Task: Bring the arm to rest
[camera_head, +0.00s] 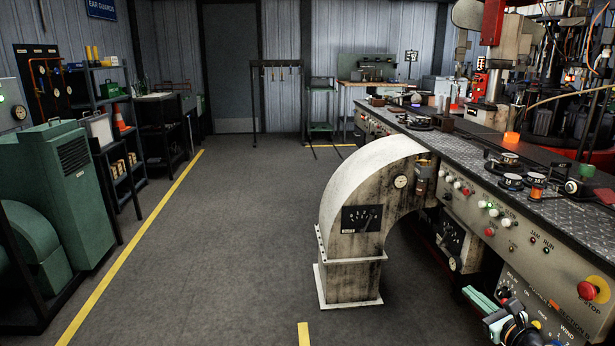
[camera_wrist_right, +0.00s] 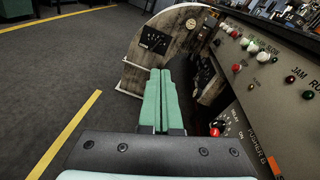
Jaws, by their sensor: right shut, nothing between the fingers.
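My right gripper (camera_head: 471,295) shows low at the right of the head view, in front of the console's side panel. Its two green fingers lie together in the right wrist view (camera_wrist_right: 161,75), shut with nothing between them. They point toward the foot of the curved duct and appear apart from it. My left gripper and left arm are not in the head view.
The worn white curved duct (camera_head: 345,270) stands on the floor beside the console (camera_head: 515,235), whose panel of knobs and red stop button (camera_head: 587,290) is close to my right arm. Green cabinets (camera_head: 70,185) and shelves line the left. The middle floor is clear.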

